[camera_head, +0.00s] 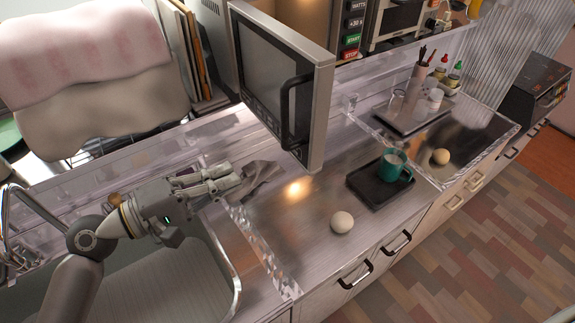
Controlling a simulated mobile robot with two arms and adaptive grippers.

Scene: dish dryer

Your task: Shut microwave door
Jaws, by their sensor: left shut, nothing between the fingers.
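The microwave door (277,85) stands open in the upper middle, swung out over the counter. It has a dark window, a pale frame and a black handle (297,112) near its right edge. The microwave's orange-lit cavity (291,14) and its button panel (352,30) show behind the door. My left gripper (236,183) is shut and empty over the counter beside the sink, below and left of the door, apart from it. My right gripper is not in view.
A black tray (367,190) with a teal mug (391,165) and a round pale object (342,222) sit on the counter right of the door. The sink (165,285) is at lower left. Towels (95,75) hang at upper left. Bare counter lies below the door.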

